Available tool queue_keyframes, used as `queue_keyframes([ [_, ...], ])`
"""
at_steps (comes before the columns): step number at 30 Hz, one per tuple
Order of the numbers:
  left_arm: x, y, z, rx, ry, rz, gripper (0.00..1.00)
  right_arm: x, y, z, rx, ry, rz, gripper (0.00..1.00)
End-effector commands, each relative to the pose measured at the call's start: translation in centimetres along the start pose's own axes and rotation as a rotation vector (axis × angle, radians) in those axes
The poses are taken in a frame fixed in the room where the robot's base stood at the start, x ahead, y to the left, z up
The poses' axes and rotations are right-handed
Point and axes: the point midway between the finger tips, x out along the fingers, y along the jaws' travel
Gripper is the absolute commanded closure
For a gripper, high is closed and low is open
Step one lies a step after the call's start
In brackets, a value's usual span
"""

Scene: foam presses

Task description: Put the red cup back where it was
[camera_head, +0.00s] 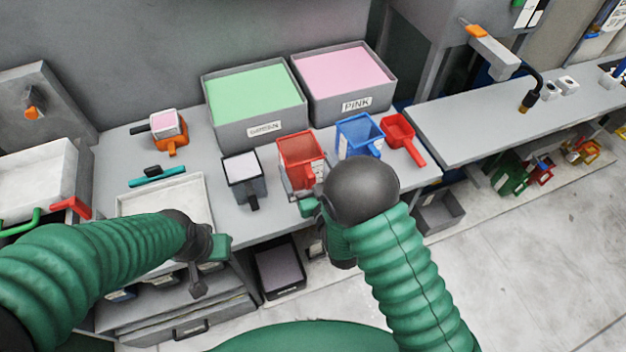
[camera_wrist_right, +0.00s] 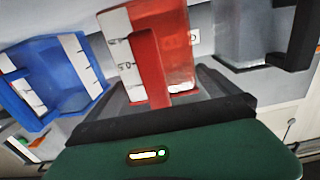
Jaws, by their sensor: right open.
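The red cup (camera_head: 302,152) stands on the grey table in front of the green and pink bins, with its handle towards me. Another red vessel (camera_head: 398,131), a small scoop, lies to its right, beyond the blue cup. My right gripper (camera_head: 305,192) is open at the red cup's near side. In the right wrist view the red cup (camera_wrist_right: 172,52) shows its white scale and its handle between my open fingers (camera_wrist_right: 165,92). I cannot tell whether they touch it. My left gripper (camera_head: 212,248) hangs near the table's front edge, its jaws unclear.
A blue cup (camera_head: 357,134) stands right of the red cup, and a dark cup (camera_head: 243,176) stands to its left. The green bin (camera_head: 262,129) and the pink bin (camera_head: 355,104) stand behind. A white tray (camera_head: 190,193) lies at left. Little room is free between the cups.

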Motion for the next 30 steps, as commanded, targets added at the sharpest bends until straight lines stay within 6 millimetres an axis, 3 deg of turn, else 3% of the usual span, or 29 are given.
queue_keyframes([
  [6, 1.2, 0.0, 0.3, 0.0, 0.0, 0.0, 0.66, -5.8, -0.1, 0.3, -0.001, -0.003, 0.0, 0.0],
  [12, 1.7, 0.0, 0.4, 0.0, 0.0, 0.0, 0.66, -9.0, -0.1, 0.1, 0.0, -0.001, 0.0, 0.0],
  [30, 1.6, 0.0, 0.4, 0.0, 0.0, 0.0, 0.66, -9.4, -0.1, 0.0, 0.0, 0.001, 0.0, 0.0],
])
